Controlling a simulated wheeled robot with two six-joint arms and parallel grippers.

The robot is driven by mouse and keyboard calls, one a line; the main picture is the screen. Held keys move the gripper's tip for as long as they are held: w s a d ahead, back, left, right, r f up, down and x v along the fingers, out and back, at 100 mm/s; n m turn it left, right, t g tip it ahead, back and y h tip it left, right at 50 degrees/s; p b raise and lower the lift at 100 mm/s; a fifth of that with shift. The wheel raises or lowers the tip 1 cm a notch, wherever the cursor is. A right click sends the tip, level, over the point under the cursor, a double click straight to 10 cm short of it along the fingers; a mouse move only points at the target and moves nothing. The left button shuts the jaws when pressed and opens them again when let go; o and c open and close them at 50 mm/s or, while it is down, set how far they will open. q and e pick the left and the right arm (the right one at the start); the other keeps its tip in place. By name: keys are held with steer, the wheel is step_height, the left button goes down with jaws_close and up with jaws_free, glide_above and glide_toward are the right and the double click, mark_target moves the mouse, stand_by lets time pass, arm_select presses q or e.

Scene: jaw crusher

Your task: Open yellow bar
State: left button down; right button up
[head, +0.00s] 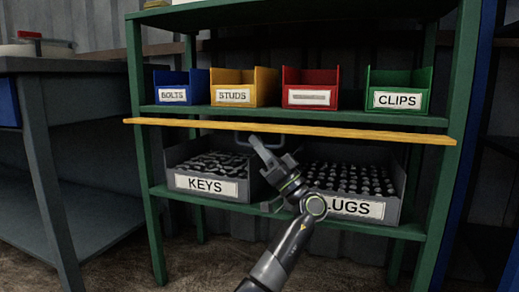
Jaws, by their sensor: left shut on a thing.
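The yellow bar (340,132) runs level across the front of the green shelf rack, just below the upper shelf. A dark grey loop handle (243,131) shows at the middle of the bar's lower edge. My left gripper (258,146) reaches up from below, with its fingertips at this handle just under the bar. It is shut on the handle, and its fingers hide part of it. My right gripper is not in view.
Behind my left arm, the lower shelf holds a grey KEYS bin (206,185) and a grey LUGS bin (355,208), partly hidden. Blue, yellow, red and green bins (398,92) stand above the bar. A grey workbench (45,65) is at left.

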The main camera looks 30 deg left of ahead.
arm_select(q)
steer(key=c, duration=1.5)
jaws_free()
steer(key=p+v, duration=0.5)
steer(key=v, duration=1.2)
steer(key=shift+f, duration=0.15)
steer(key=shift+d, duration=0.1)
